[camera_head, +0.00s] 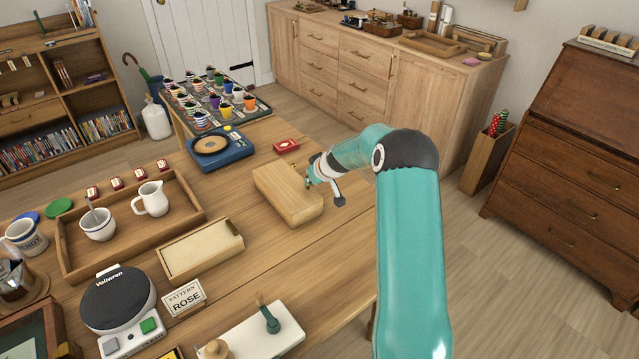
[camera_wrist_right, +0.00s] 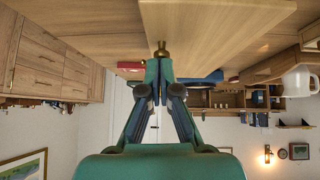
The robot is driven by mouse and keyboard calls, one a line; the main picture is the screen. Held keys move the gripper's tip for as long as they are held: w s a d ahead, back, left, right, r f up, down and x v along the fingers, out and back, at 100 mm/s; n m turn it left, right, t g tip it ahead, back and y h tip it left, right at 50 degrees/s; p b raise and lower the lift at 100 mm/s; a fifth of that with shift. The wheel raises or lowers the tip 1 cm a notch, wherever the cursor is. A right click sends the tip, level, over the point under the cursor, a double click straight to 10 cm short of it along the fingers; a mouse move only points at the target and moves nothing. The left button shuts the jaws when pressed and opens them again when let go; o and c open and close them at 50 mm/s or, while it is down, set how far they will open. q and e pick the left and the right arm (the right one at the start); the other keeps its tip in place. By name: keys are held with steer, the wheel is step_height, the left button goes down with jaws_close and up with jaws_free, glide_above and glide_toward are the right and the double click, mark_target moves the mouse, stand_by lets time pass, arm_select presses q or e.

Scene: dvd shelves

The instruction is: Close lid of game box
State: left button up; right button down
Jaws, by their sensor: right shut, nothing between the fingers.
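The pale wooden game box (camera_head: 287,196) sits on the table in the middle of the head view. Its top looks flat and level; I cannot tell whether the lid is fully shut. My right gripper (camera_head: 307,183) is at the box's right side, close to its upper edge, with its fingers together and empty. In the right wrist view the gripper (camera_wrist_right: 160,62) points at a small brass knob (camera_wrist_right: 161,48) beside a wooden panel of the box (camera_wrist_right: 212,30). I cannot tell whether the fingertips touch it. My left gripper is not in view.
A small red box (camera_head: 286,146) and a blue turntable-like item (camera_head: 222,162) lie beyond the box. A cream-topped wooden box (camera_head: 201,250) and a tray (camera_head: 190,215) with a jug and cup are to the left. Bare table lies in front.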

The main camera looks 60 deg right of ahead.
steer(key=shift+d+f, duration=0.15)
steer(key=shift+d, duration=0.05)
stand_by(0.5)
